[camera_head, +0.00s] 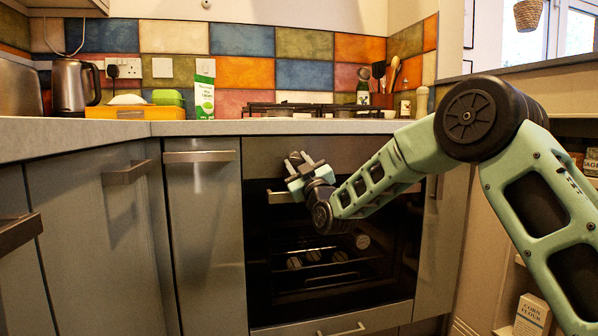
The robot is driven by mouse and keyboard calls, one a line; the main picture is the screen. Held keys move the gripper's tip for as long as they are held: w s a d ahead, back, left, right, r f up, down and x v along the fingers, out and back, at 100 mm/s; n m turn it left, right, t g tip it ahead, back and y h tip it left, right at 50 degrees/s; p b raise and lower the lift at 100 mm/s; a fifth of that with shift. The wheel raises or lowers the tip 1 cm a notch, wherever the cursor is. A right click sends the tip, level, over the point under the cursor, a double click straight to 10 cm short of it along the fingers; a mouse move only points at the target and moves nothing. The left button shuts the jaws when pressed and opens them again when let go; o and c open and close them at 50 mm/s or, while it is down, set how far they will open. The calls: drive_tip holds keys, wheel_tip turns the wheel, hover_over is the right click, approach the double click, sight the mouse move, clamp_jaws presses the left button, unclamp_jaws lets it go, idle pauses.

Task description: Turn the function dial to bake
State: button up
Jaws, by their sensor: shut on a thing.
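The built-in oven (270,275) has a plain metal control strip (268,158) above a dark glass door. My gripper (301,162) is at this strip, left of its middle, with its fingertips against or very close to the panel. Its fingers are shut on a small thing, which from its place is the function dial. The dial itself is hidden behind the fingers, so its pointer and markings cannot be read. No other knob on the strip shows clearly.
The oven door handle (281,197) sits just below my gripper. A hob (315,109) is on the worktop above. A kettle (74,87), a green carton (204,97) and utensils stand at the back. Shelves with a box (532,315) are at right.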

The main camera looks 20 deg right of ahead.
drive_tip(key=m+h, duration=0.2)
drive_tip(key=m, duration=0.1)
drive_tip(key=m+h+b, duration=0.1)
drive_tip(key=m+h, duration=0.1)
drive_tip(key=m, duration=0.2)
drive_tip(key=shift+a+f+m+t+h, duration=0.2)
drive_tip(key=shift+m+t+h, duration=0.1)
drive_tip(key=shift+h, duration=0.1)
drive_tip(key=m+h, duration=0.1)
drive_tip(key=m, duration=0.2)
drive_tip(key=m+h, duration=0.2)
drive_tip(key=m, duration=0.1)
drive_tip(key=shift+a+r+g+h, duration=0.2)
drive_tip(key=shift+g+h, duration=0.1)
drive_tip(key=shift+g, duration=0.1)
drive_tip(key=m+g+h, duration=0.1)
drive_tip(key=m, duration=0.2)
drive_tip(key=m+g+h+p, duration=0.1)
drive_tip(key=m+h, duration=0.1)
drive_tip(key=m, duration=0.1)
drive_tip(key=shift+a+r+p, duration=0.15)
drive_tip(key=shift+p, duration=0.15)
drive_tip(key=shift+a+r+m+g+h+p, duration=0.1)
drive_tip(key=shift+m+g+h+p, duration=0.35)
drive_tip(key=shift+m, duration=0.6)
drive_tip(key=shift+m+g+h+p, duration=0.25)
drive_tip(key=shift+m+g, duration=0.3)
drive_tip(key=shift+m, duration=0.8)
drive_tip(key=o, duration=1)
drive_tip(key=shift+c, duration=0.2)
